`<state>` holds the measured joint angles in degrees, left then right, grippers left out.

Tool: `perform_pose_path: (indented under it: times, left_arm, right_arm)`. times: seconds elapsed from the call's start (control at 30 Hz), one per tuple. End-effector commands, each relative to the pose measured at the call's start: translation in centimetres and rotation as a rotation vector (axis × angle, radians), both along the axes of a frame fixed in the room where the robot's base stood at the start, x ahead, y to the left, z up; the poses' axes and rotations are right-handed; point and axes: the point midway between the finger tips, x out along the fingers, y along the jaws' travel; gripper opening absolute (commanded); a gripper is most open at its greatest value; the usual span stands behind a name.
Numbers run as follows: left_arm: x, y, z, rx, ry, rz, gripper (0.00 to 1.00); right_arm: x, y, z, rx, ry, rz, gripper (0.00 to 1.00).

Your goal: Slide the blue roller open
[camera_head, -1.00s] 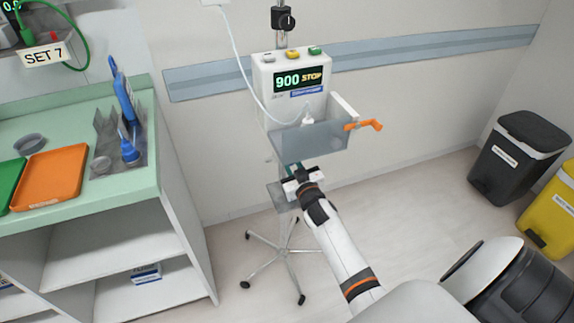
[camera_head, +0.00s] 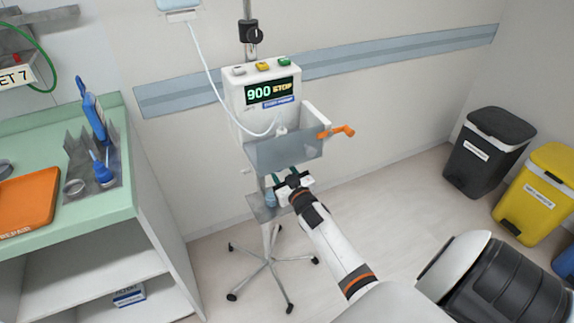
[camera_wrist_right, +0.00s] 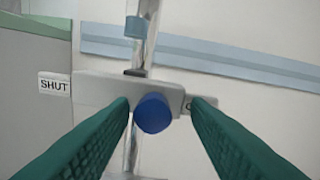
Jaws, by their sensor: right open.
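The blue roller (camera_wrist_right: 152,113) shows end-on as a round knob on a grey slider housing (camera_wrist_right: 98,92) in the right wrist view. A white "SHUT" label (camera_wrist_right: 54,85) is at the housing's left end. My right gripper (camera_wrist_right: 161,103) is open, its green fingers on either side of the roller; whether they touch it I cannot tell. The roller sits closer to the left finger. In the head view my right gripper (camera_head: 284,177) is just below the pump's grey tray, and the roller cannot be made out clearly. My left gripper is out of view.
The pump (camera_head: 262,97) reads 900 STOP on a wheeled stand (camera_head: 266,262). Its clear grey tray (camera_head: 285,152) and orange crank (camera_head: 337,131) are above my right gripper. A green counter (camera_head: 105,205) is at left; bins (camera_head: 487,150) are at right.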

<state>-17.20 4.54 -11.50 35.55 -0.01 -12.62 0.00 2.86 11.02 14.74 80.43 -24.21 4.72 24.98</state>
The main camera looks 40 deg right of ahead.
Motion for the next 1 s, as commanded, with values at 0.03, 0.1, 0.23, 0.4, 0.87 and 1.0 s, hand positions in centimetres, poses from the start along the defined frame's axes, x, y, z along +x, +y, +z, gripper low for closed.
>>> perform_pose_path:
  times: [0.03,0.1,0.23,0.4,0.87,1.0]
  left_arm:
    - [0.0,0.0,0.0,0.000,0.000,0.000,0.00]
    - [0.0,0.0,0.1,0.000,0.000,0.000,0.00]
    - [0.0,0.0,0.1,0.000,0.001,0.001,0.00]
    - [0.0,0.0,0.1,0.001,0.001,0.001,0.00]
    - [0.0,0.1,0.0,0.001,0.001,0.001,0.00]
    - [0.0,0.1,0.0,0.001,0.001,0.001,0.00]
  right_arm:
    - [-0.5,0.1,-0.1,0.000,0.002,0.000,0.43]
    - [-1.4,0.3,-0.1,0.000,0.003,0.000,0.43]
    - [-4.0,0.9,-0.2,0.003,0.003,-0.001,0.43]
    - [-7.6,1.7,-0.2,0.002,0.003,-0.002,0.43]
    - [-11.5,2.6,0.0,0.000,0.001,-0.003,0.43]
    - [-11.5,2.6,0.0,0.000,0.001,-0.003,0.43]
